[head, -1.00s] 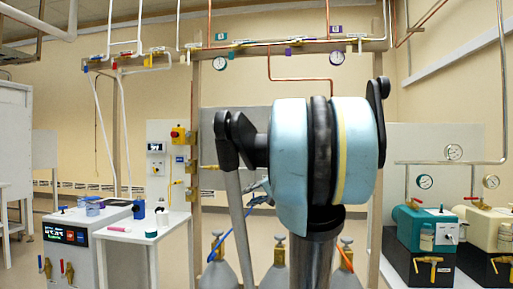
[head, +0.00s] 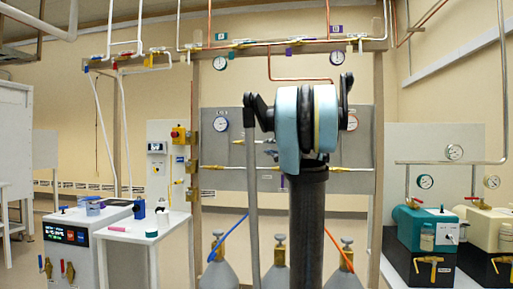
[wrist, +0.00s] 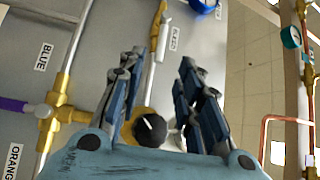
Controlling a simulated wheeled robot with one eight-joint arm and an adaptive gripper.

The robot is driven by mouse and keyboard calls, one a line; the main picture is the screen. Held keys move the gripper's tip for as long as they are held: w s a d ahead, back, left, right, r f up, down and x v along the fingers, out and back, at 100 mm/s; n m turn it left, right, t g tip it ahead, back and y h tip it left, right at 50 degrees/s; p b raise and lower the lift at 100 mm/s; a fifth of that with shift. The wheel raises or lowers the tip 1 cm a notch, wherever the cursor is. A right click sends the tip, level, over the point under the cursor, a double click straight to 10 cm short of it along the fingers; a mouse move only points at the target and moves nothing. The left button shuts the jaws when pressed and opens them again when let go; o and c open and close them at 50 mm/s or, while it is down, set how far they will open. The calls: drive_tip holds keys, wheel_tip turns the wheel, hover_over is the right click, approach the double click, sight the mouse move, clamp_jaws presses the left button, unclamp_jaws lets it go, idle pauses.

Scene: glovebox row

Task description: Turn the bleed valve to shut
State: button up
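In the wrist view a label reading BLEED (wrist: 174,38) is on the grey panel (wrist: 120,45). Beside it a slim yellow valve handle (wrist: 158,28) lies along a metal pipe. A round black knob with a white mark (wrist: 150,130) on a brass body shows lower down, between the bases of my fingers. My gripper (wrist: 162,58) is open, its two blue-and-black fingers apart and pointing up the picture toward the handle. Nothing is held between them. I cannot tell how far the tips are from the panel. In the head view my arm hides most of my gripper and the panel's middle.
A brass fitting (wrist: 48,118) with BLUE and ORANGE labels is left of my fingers. A copper pipe (wrist: 265,135) is at right. In the head view, panel gauges (head: 221,124) flank my arm, gas cylinders (head: 279,268) stand below, and pumps (head: 425,235) stand at right.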

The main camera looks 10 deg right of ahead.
sight(252, 142)
drive_tip(key=x, duration=1.1)
drive_tip(key=shift+w+a, duration=0.25)
